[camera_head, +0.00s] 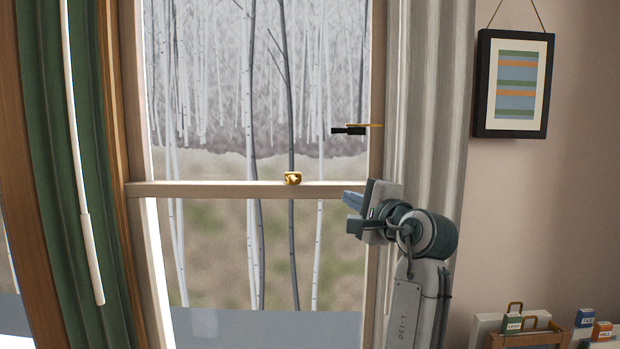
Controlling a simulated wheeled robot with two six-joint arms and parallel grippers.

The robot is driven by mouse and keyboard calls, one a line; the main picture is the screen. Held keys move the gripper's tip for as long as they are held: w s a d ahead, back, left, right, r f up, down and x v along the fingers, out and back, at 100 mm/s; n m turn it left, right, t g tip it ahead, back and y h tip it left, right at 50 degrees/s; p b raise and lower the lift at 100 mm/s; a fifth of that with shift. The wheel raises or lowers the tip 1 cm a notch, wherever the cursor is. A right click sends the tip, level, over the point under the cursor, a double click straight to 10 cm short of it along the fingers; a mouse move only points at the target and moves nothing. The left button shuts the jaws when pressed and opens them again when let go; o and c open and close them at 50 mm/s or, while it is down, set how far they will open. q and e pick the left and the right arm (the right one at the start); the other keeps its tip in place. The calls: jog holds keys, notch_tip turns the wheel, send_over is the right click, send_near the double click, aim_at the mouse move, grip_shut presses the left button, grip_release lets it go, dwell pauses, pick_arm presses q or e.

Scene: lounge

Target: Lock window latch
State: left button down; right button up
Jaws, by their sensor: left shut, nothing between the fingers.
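A small brass window latch (292,178) sits on top of the pale horizontal rail (215,189) of the window, right of the rail's middle. It is too small to tell how its lever is turned. My left gripper (350,200) shows at the right side of the window, to the right of the latch and slightly lower in the picture. It is shut and empty, with its blue-grey fingers pointing left. It appears apart from the latch. My right gripper is not in view.
A small black and gold piece (350,130) shows near the right window frame. A grey curtain (428,90) hangs right of the window, a green one (60,160) left. A framed picture (514,84) hangs on the right wall. Boxes (585,317) stand low right.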

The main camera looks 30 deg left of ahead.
aim_at(325, 185)
pick_arm(q)
jog(key=p+x, duration=0.3)
jog(key=x, duration=0.8)
jog(key=shift+s+r, duration=0.1)
jog(key=shift+s, duration=0.05)
jog(key=shift+s+a+r+p, duration=0.2)
jog(key=shift+s+a+p, duration=0.4)
jog(key=shift+s+a, duration=0.6)
jog(key=shift+s, duration=0.3)
jog(key=s+a+m+t+h+p, duration=0.1)
jog(key=p, duration=0.2)
jog(key=shift+s, duration=0.35)
jog(key=shift+a, duration=0.1)
